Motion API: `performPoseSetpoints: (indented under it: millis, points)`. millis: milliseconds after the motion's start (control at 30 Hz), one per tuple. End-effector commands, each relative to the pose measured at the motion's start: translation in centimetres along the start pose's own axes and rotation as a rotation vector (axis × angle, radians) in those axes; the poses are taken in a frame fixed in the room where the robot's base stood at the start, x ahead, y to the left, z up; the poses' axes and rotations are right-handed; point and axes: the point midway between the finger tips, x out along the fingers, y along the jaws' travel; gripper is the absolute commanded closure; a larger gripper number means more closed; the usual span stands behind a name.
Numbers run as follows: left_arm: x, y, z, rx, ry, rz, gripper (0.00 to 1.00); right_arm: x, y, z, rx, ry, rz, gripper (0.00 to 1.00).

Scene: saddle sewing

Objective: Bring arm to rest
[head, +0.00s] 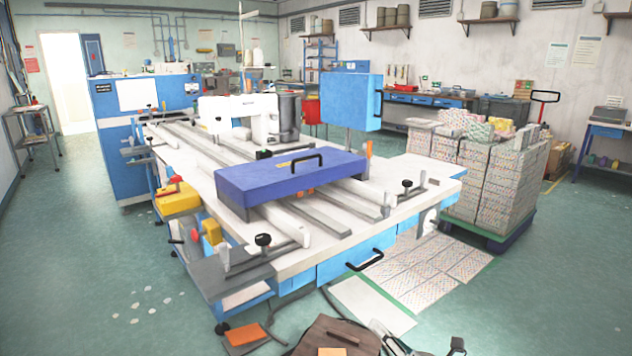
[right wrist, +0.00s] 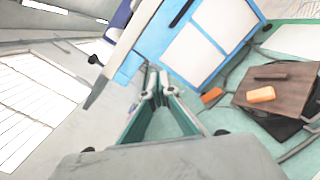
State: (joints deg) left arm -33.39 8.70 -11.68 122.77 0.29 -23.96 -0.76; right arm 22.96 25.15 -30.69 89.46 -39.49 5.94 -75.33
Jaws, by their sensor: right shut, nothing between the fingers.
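My right gripper (right wrist: 157,84) shows in the right wrist view with its fingertips together and nothing between them. It is in free air, apart from the blue and white sewing station (right wrist: 203,45). In the head view, grey and black parts of my right gripper (head: 430,349) show at the bottom edge, in front of the station and partly cut off. My left gripper is in neither view.
The white table (head: 290,262) carries a blue cover with a black handle (head: 290,178) and a white sewing machine (head: 240,115). A brown board (head: 335,337) lies low in front. A loaded pallet (head: 490,180) stands right.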

Motion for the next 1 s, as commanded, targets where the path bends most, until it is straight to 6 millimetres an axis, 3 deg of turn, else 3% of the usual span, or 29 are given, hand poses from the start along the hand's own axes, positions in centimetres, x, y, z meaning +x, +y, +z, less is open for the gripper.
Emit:
performPoseSetpoints:
  millis: [67, 367, 700, 900, 1000]
  points:
    - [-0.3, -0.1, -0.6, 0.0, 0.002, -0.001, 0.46, -1.8, 0.8, -1.0, 0.191, -0.017, -0.032, 1.0]
    - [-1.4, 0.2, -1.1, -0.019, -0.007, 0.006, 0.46, -9.7, 1.0, -6.8, 0.925, -0.1, -0.201, 1.0]
    - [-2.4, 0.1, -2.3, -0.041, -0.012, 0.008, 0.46, -21.8, 1.5, -13.9, 1.743, -0.31, -0.445, 1.0]
    - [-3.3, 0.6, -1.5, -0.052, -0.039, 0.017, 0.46, -28.8, 2.5, -17.4, 2.122, -0.488, -0.578, 1.0]
    - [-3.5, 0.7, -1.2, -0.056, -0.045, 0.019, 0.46, -31.0, 2.8, -18.4, 2.227, -0.553, -0.617, 1.0]
